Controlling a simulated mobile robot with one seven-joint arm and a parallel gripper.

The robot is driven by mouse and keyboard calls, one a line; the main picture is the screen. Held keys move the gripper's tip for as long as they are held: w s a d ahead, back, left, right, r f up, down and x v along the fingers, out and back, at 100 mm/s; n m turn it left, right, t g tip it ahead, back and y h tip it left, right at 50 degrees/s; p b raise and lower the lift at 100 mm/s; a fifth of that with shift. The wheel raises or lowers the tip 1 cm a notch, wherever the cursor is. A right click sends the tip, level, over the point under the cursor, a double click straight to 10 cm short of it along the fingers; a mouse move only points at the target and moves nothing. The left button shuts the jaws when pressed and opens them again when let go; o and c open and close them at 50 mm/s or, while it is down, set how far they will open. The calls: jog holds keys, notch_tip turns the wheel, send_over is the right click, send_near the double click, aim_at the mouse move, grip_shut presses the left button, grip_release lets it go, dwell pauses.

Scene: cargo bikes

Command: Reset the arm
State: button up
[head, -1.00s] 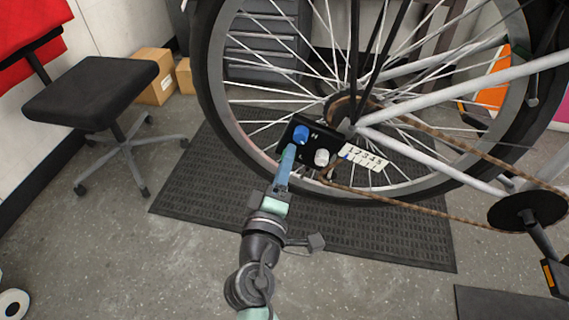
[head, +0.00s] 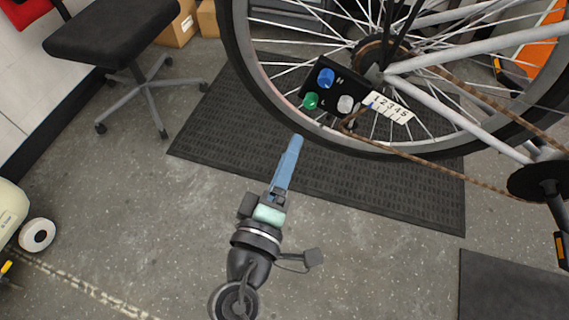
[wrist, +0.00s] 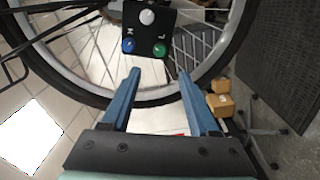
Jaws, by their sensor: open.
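My gripper (head: 296,142) is in front of the bike's rear wheel, over the black mat, with nothing visible in it. In the wrist view its two blue fingers (wrist: 158,75) stand apart, with empty space between them. A black control box (head: 329,92) with a blue knob (head: 326,78), a green knob (head: 311,100) and a white knob (head: 346,103) sits by the wheel hub. The box also shows beyond the fingertips in the wrist view (wrist: 149,32), apart from them.
The bike wheel (head: 243,84) stands over the dark mat (head: 216,128). A black stool (head: 112,30) is at the left, with cardboard boxes (head: 182,27) behind it. A numbered white card (head: 388,107) is beside the box.

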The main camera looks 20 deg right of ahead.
jog(key=shift+v, duration=0.85)
jog(key=w+a+r+m+t+y, duration=0.1)
jog(key=w+r+m+t, duration=0.25)
jog(key=r, duration=0.85)
jog(key=w+a+r+m+t+y, duration=0.2)
jog(key=w+r+m, duration=0.2)
jog(key=r, duration=0.8)
jog(key=s+a+r+t+y, duration=0.2)
jog(key=s+r, duration=0.1)
jog(key=r, duration=0.5)
jog(key=s+a+r+t+y, duration=0.1)
jog(key=s+r+t+y, duration=0.2)
jog(key=r, duration=0.4)
jog(key=s+a+r+t+y, duration=0.2)
jog(key=s+r, duration=0.2)
jog(key=r, duration=0.4)
notch_tip(320, 180, up, 25)
jog(key=w+p, duration=0.1)
jog(key=p, duration=2.5)
jog(key=shift+a+r, duration=0.2)
jog(key=shift+m, duration=0.25)
